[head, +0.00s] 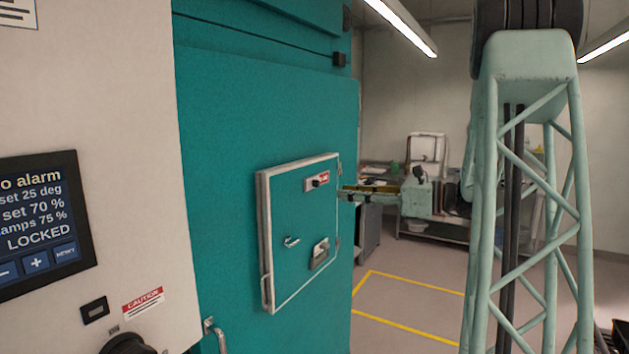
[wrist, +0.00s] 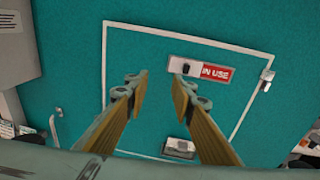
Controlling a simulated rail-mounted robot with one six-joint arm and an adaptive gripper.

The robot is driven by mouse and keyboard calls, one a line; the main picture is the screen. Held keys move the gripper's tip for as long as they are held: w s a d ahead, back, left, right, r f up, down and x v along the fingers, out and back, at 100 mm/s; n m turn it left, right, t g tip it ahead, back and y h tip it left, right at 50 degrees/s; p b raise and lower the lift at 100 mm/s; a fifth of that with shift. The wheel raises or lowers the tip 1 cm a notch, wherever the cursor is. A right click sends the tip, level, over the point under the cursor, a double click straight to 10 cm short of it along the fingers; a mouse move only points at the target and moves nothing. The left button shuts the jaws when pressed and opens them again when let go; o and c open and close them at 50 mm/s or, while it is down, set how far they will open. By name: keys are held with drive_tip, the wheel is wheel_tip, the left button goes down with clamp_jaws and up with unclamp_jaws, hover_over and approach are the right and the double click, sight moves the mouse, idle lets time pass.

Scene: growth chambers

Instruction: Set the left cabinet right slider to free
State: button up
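The slider (head: 317,181) is a small plate high on the teal cabinet's framed door (head: 280,210). In the wrist view the slider plate (wrist: 176,66) has its dark knob at the left end, and a red "IN USE" label (wrist: 216,73) shows to the right of the knob.
A control screen (head: 40,225) reading "LOCKED" is at the far left. Benches with equipment stand behind. The yellow-marked floor (head: 405,300) is clear.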

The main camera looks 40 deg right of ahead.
sight(319, 181)
drive_tip(key=shift+m+t+h, duration=0.7)
drive_tip(key=shift+m, duration=0.1)
drive_tip(key=d, duration=0.2)
drive_tip(key=d+r, duration=0.1)
drive_tip(key=d, duration=0.2)
drive_tip(key=shift+s+d, duration=0.1)
drive_tip(key=shift+d, duration=0.1)
drive_tip(key=shift+a, duration=0.1)
drive_tip(key=shift+p+x, duration=1.25)
drive_tip(key=shift+x, duration=5.65)
clamp_jaws()
